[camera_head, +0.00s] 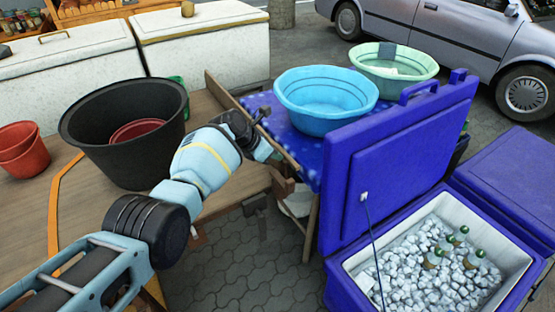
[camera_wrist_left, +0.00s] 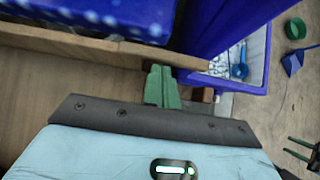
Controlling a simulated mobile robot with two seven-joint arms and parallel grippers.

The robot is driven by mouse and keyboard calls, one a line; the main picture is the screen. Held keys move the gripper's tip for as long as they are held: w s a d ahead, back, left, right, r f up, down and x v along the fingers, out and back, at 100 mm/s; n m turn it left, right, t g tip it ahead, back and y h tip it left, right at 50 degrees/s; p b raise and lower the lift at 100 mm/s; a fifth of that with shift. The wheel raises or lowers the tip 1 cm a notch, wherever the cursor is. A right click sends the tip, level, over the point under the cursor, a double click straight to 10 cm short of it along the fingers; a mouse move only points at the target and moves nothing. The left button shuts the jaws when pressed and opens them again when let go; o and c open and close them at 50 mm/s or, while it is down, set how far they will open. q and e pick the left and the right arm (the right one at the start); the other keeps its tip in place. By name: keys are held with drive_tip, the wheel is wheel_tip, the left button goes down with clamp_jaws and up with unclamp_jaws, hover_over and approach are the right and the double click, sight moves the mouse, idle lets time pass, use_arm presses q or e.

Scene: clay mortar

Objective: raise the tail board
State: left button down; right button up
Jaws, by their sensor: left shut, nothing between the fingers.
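The tail board looks like the long thin wooden board (camera_head: 223,93) standing along the edge of the wooden deck (camera_head: 85,215), beside the blue spotted table. In the left wrist view the board (camera_wrist_left: 75,44) runs across the upper part, between deck and blue cloth. My left gripper (camera_head: 264,116) reaches over the deck to this board. Its green fingers (camera_wrist_left: 162,83) are shut and empty, with their tips close to the board's edge; I cannot tell whether they touch. The hand and forearm hide part of the board. My right gripper does not show clearly.
A black tub (camera_head: 85,130) and red pots (camera_head: 20,150) stand on the deck. A blue basin (camera_head: 325,95) and a green basin (camera_head: 420,68) are on the table (camera_head: 300,150). An open blue cooler lid (camera_head: 395,165) rises close to the right.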

use_arm(q)
drive_tip(key=shift+w+d+r, duration=0.15)
drive_tip(key=shift+w+d, duration=0.25)
drive_tip(key=shift+d, duration=0.1)
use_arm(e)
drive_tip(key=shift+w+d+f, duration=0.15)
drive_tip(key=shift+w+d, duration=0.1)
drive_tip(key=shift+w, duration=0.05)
use_arm(q)
drive_tip(key=shift+w+d, duration=0.1)
drive_tip(key=shift+d+b, duration=0.1)
drive_tip(key=shift+b, duration=0.2)
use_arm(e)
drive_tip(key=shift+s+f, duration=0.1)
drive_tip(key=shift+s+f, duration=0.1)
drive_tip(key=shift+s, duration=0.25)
use_arm(q)
drive_tip(key=shift+r, duration=0.1)
